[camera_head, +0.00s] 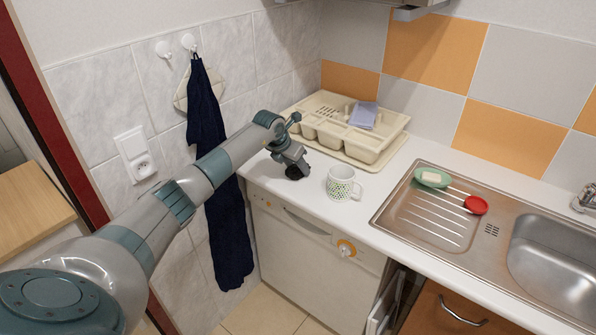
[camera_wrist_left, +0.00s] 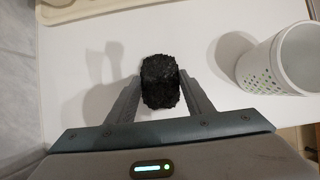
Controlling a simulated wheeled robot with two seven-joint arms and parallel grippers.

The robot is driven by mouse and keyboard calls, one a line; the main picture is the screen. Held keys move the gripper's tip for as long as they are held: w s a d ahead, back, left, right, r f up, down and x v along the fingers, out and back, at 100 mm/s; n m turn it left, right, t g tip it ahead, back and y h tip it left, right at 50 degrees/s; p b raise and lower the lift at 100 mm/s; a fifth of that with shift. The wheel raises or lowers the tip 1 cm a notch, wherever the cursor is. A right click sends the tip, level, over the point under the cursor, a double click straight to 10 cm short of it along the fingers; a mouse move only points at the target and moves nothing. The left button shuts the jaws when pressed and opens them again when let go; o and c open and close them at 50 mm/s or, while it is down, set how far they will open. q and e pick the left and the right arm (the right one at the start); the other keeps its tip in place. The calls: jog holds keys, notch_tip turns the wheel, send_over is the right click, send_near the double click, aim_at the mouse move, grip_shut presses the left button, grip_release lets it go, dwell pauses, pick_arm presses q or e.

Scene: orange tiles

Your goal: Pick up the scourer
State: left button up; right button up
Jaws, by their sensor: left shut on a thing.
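The scourer (camera_wrist_left: 160,82) is a small, dark, rough-textured lump. In the left wrist view it sits between the two fingers of my left gripper (camera_wrist_left: 158,95), which is shut on it. In the head view the scourer (camera_head: 294,172) shows at the tip of my left gripper (camera_head: 297,163), over the left end of the white counter. I cannot tell whether it touches the counter. My right gripper is not in view.
A white mug with green dots (camera_head: 342,183) stands just right of the gripper. A beige dish rack (camera_head: 362,149) holding a bluish cloth (camera_head: 363,115) is behind. The metal sink (camera_head: 400,197), with a green soap dish (camera_head: 432,178) and red lid-like item (camera_head: 476,205), lies right.

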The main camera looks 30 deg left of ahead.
aim_at(296, 169)
pick_arm(q)
jog(key=shift+r, duration=0.1)
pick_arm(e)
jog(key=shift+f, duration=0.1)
